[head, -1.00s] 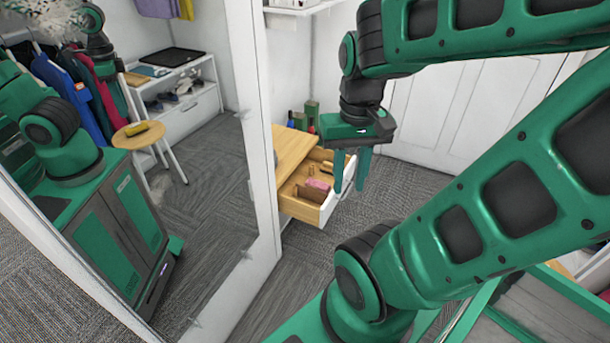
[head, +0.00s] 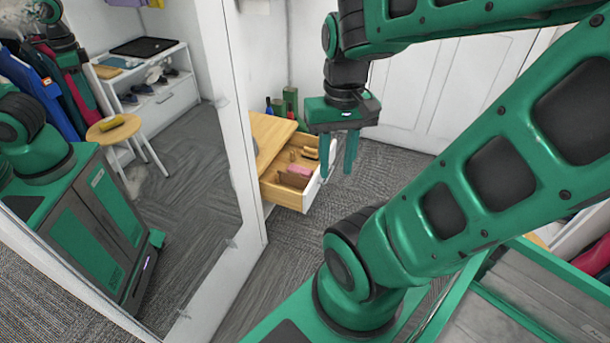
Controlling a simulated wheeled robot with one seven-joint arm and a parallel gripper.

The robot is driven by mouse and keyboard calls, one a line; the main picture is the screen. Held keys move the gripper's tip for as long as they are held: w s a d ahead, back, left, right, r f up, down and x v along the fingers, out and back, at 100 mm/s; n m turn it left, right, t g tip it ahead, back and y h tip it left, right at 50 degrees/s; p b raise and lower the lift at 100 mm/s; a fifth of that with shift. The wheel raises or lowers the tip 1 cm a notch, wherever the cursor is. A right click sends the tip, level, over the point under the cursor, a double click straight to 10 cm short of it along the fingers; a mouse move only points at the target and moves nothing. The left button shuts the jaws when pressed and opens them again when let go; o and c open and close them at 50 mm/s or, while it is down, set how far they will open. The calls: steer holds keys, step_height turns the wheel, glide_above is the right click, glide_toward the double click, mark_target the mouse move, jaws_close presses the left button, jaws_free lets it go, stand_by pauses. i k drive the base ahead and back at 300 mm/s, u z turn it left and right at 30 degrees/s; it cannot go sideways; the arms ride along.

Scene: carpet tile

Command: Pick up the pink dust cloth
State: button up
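The pink dust cloth (head: 299,170) appears as a small pink patch inside the open drawer (head: 283,196) of a low wooden-topped cabinet (head: 268,136). A brown block or divider (head: 292,180) stands just in front of it. My gripper (head: 337,172) points down, to the right of the drawer in the picture. Its two green fingers are apart with nothing between them. I cannot tell its exact height above the drawer.
A large mirror with a white frame (head: 243,130) stands left of the cabinet and reflects my body and a stool. Green and dark items (head: 290,100) stand behind the cabinet top. A white panelled door (head: 430,100) is behind. Grey carpet (head: 300,235) lies clear in front of the drawer.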

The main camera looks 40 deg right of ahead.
mark_target(306, 173)
steer(key=z, duration=0.45)
steer(key=k, duration=1.05)
steer(key=z, duration=0.1)
steer(key=i, duration=1.55)
steer(key=z, duration=0.5)
steer(key=i, duration=0.7)
steer(key=z, duration=0.5)
